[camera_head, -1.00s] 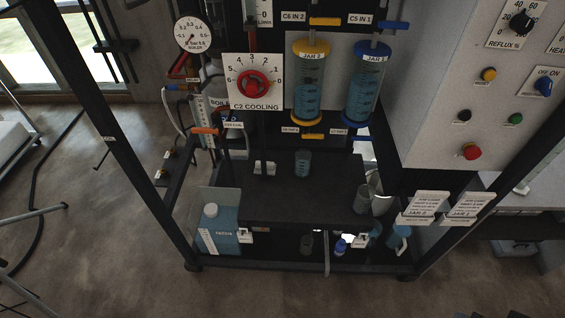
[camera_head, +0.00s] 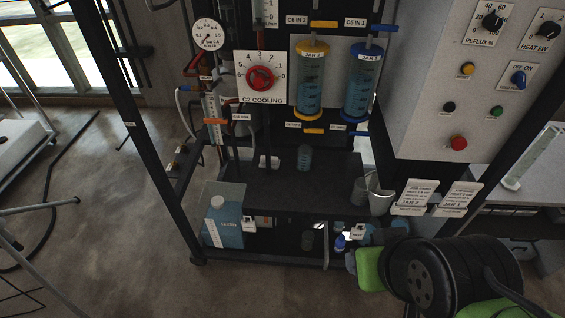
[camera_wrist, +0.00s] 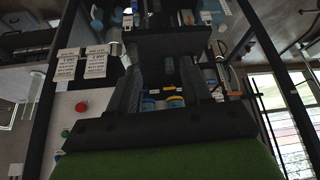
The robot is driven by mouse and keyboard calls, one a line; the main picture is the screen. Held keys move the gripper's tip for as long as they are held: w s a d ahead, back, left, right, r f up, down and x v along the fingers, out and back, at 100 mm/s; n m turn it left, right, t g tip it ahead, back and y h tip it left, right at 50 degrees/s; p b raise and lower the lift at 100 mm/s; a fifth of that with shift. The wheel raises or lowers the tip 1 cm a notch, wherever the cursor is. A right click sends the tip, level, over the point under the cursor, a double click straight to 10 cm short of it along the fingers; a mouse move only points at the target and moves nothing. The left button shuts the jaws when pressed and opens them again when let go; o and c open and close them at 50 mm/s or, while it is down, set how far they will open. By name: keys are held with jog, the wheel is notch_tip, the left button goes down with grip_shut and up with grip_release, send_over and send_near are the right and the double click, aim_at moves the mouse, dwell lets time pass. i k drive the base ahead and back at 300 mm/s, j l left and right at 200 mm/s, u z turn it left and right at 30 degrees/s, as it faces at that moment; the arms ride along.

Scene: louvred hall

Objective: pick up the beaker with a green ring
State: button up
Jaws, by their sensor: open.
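A small clear beaker (camera_head: 304,157) stands upright near the back of the dark shelf in the head view. Two more clear vessels stand at the shelf's right end: a beaker (camera_head: 358,191) and a wider, paler one (camera_head: 381,203). I cannot make out a green ring on any of them. My gripper (camera_wrist: 161,65) is open, its two dark fingers apart in the wrist view with nothing visibly held between them. In the head view my black and green arm enters at the lower right, to the right of the shelf and in front of it.
The dark shelf (camera_head: 270,192) sits in a black frame. Below are a blue jug (camera_head: 222,228) and several small bottles. Jars 2 (camera_head: 310,80) and 1 (camera_head: 362,82) hang above. White label cards (camera_head: 414,197) and a control panel (camera_head: 470,90) crowd the right. The shelf's middle is clear.

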aim_at(305, 153)
jog(key=i+j+u, duration=0.1)
jog(key=i+u, duration=0.6)
jog(key=i+l+u, duration=0.15)
jog(key=i+u, duration=0.2)
